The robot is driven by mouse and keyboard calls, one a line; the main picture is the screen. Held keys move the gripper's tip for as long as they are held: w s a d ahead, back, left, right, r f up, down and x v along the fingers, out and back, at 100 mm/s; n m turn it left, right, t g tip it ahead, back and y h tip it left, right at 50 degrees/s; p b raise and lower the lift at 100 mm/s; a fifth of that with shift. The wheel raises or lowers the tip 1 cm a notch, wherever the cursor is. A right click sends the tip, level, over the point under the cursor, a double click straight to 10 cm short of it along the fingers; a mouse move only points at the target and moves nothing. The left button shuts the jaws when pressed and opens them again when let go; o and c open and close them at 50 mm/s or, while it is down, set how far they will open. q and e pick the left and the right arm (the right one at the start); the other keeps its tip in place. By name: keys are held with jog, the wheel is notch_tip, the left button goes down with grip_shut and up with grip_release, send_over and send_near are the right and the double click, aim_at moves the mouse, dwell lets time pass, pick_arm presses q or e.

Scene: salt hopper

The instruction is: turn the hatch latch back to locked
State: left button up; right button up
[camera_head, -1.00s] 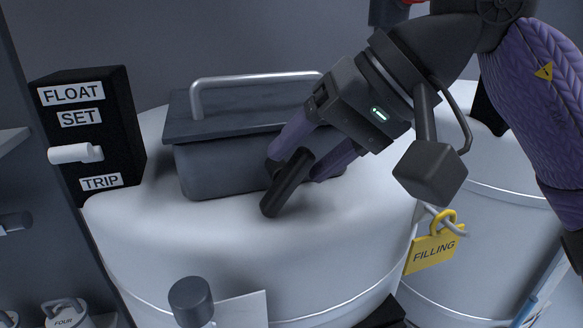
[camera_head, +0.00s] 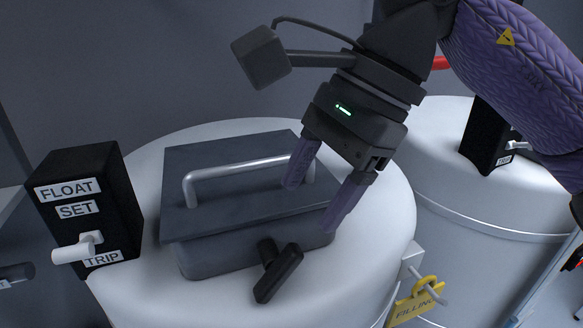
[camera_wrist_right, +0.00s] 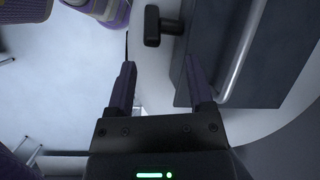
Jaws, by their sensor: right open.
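The hatch (camera_head: 230,185) is a dark grey box with a flat lid and a silver bar handle (camera_head: 235,172), on top of a white drum. Its latch (camera_head: 278,272) is a black T-shaped handle on the hatch's front, its crossbar slanting from upper right to lower left. My right gripper (camera_head: 311,208) is open and empty, its purple fingers above the hatch's right front edge, apart from the latch. In the right wrist view the latch (camera_wrist_right: 152,26) lies beyond the open fingertips (camera_wrist_right: 160,62), with its stem running to the hatch (camera_wrist_right: 205,30). My left gripper is not in view.
A black switch box (camera_head: 88,205) marked FLOAT, SET and TRIP, with a white lever (camera_head: 77,248), stands left of the hatch. A yellow FILLING tag (camera_head: 415,303) hangs at the drum's right. A second drum (camera_head: 450,230) stands to the right.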

aim_at(284, 257)
jog(key=a+f+m+p, duration=0.1)
jog(key=f, duration=0.2)
jog(key=s+a+f+m+p, duration=0.1)
jog(key=f, duration=0.1)
jog(key=a+f+m+p, duration=0.1)
jog(key=f, duration=0.2)
jog(key=shift+s+a+f+g+h, duration=0.2)
jog(key=shift+a+f+g+h, duration=0.1)
jog(key=shift+g, duration=0.1)
jog(key=shift+s+a+f, duration=0.1)
jog(key=shift+f, duration=0.15)
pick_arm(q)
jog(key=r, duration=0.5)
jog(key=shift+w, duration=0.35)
pick_arm(e)
grip_shut()
